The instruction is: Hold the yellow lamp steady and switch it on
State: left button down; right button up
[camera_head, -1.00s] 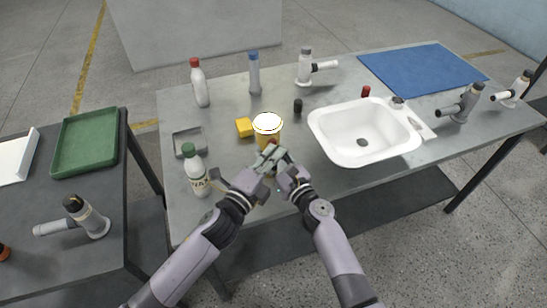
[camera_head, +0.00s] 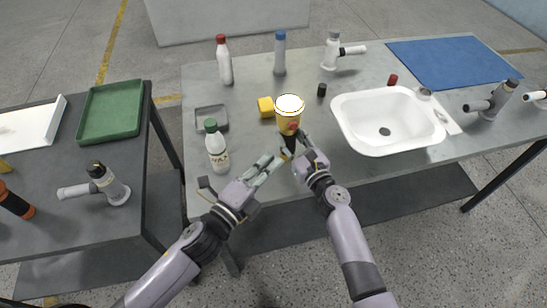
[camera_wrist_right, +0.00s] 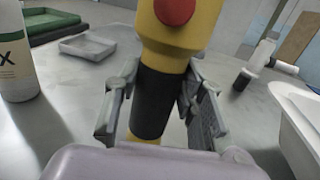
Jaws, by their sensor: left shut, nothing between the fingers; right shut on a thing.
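The yellow lamp (camera_head: 289,117) stands upright at the front of the metal table, with a bright white top. I cannot tell from the top whether it is lit. Its red button (camera_wrist_right: 175,8) faces me in the right wrist view. My right gripper (camera_head: 296,147) is shut on the lamp's black grip (camera_wrist_right: 153,100), one finger on each side. My left gripper (camera_head: 282,157) is shut and empty, its fingertips below and left of the button, close to the right gripper. Whether they touch is unclear.
A white sink (camera_head: 347,113) is to the right. Red-capped (camera_head: 225,65) and blue-capped (camera_head: 280,55) bottles stand behind. A side table (camera_head: 126,165) is at left.

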jog(key=shift+d+f, duration=0.15)
jog(key=o, duration=1.2)
jog(key=shift+w, duration=0.1)
jog(key=shift+o, duration=0.7)
